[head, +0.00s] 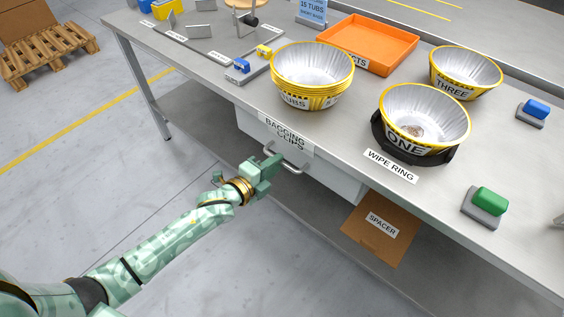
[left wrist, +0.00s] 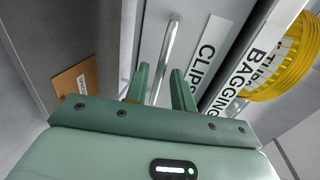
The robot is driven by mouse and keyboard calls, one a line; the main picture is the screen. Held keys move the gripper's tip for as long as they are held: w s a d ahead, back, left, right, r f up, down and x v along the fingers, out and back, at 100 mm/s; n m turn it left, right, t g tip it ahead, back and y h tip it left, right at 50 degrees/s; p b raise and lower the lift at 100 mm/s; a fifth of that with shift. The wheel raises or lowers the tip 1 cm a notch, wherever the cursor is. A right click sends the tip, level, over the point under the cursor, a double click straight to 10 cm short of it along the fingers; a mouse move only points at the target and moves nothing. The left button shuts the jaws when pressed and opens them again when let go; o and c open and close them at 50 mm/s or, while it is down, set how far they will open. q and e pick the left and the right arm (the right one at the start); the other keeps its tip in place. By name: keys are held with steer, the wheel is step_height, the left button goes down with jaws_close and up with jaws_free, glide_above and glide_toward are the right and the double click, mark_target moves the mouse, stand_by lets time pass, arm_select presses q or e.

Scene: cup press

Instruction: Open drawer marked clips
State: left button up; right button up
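The drawer looks shut. Its metal bar handle (head: 291,168) sits on the front face and also shows in the left wrist view (left wrist: 171,45). My green left gripper (head: 268,171) is at the left part of the handle. In the left wrist view its two fingers (left wrist: 159,80) are apart, and the handle bar runs through the gap between them. I cannot tell whether either finger touches the bar. My right gripper is not in view.
On the bench are stacked yellow-rimmed tubs (head: 312,68), tub ONE (head: 422,112) in a black ring, tub THREE (head: 466,68), an orange tray (head: 372,40) and a green button (head: 490,201). Open floor lies to the left.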

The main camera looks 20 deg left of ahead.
arm_select(q)
steer(key=shift+b+x, duration=0.35)
steer(key=shift+x, duration=0.75)
steer(key=shift+w+d, duration=0.1)
steer(key=shift+w, duration=0.15)
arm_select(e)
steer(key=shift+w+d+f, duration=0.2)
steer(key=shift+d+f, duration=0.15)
